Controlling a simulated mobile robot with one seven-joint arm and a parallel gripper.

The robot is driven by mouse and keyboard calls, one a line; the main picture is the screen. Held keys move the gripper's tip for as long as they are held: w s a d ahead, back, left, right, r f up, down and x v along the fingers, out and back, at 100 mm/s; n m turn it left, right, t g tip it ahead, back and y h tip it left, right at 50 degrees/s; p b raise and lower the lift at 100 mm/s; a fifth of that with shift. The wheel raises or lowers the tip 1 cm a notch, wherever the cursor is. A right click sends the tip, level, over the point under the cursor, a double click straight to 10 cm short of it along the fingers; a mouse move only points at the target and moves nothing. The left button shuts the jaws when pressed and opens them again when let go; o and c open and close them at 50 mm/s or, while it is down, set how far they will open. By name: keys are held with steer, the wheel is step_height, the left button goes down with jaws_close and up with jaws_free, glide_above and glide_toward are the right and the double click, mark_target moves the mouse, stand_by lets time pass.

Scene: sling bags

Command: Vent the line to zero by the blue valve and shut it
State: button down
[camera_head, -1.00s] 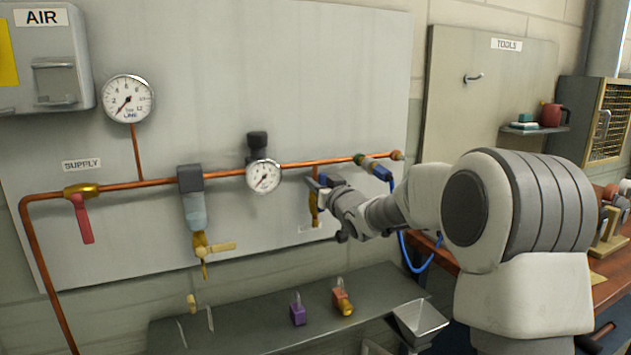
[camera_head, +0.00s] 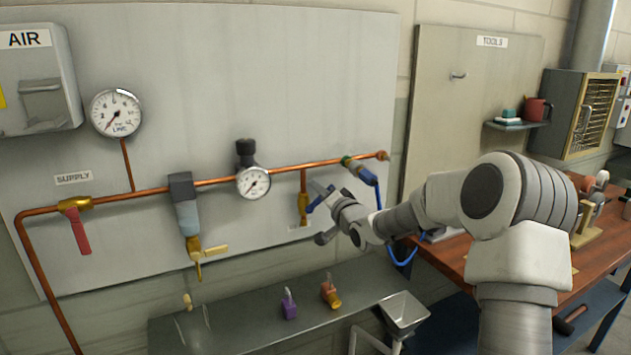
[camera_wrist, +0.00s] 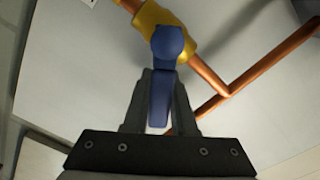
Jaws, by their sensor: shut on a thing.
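The blue valve (camera_head: 303,211) has a brass-yellow body on a copper drop pipe right of the small gauge. Its blue lever (camera_wrist: 169,45) slants, lying obliquely to the pipe in both views. My gripper (camera_wrist: 163,80) is shut on this lever, which runs between the two fingers in the wrist view; my gripper (camera_head: 325,192) partly covers it in the head view. The large round gauge (camera_head: 116,113) has its red needle at the low, lower-left end of the dial. The small gauge (camera_head: 253,182) also has its needle toward the lower left.
The red supply lever (camera_head: 79,232) hangs down across the pipe. A filter bowl (camera_head: 187,218) with a yellow-handled drain hangs left of the small gauge. A blue hose coupling (camera_head: 361,171) is close right of my gripper. A shelf (camera_head: 245,318) below holds purple and orange padlocks.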

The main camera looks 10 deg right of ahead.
mark_target(316, 194)
steer(key=shift+w+d+f+m+p, duration=0.2)
steer(key=shift+f+m, duration=0.3)
steer(key=shift+m, duration=0.7)
steer(key=shift+s+d+f+m+p, duration=0.15)
steer(key=shift+f+m+p, duration=0.3)
steer(key=shift+m, duration=0.75)
steer(key=shift+w+d+f+m+p, duration=0.15)
steer(key=shift+f+m, duration=0.45)
steer(key=shift+m, duration=0.6)
steer(key=shift+f, duration=0.1)
steer(key=c, duration=0.7)
jaws_free()
steer(key=p+v, duration=0.1)
steer(key=v, duration=1.6)
steer(key=shift+s, duration=0.25)
